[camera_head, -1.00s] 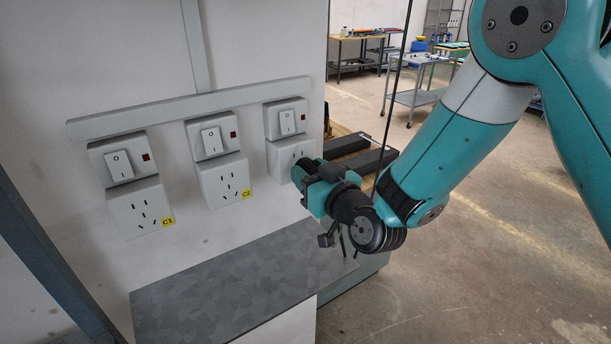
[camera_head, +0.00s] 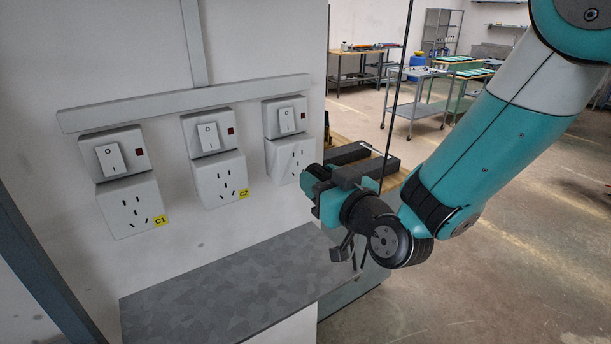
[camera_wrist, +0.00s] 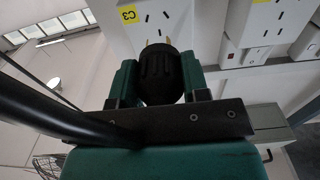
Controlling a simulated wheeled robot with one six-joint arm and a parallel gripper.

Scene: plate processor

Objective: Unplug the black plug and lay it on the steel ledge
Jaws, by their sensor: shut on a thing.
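My gripper (camera_head: 318,184) is shut on the black plug (camera_wrist: 162,78), which sits between its two fingers in the wrist view. The plug's metal pins show in front of the C3 socket (camera_wrist: 158,18), with a small gap, so the plug is out of it. In the head view the gripper is a little right of the third socket (camera_head: 291,160), and the plug is hidden there by the gripper. The steel ledge (camera_head: 215,287), grey and bare, lies below the sockets, lower and to the left of the gripper.
Sockets C1 (camera_head: 131,208) and C2 (camera_head: 219,180), each with a rocker switch above, are empty on the wall. A thin black vertical line (camera_head: 397,85) stands behind the gripper. A trolley (camera_head: 418,98) and workbenches stand far back across open floor.

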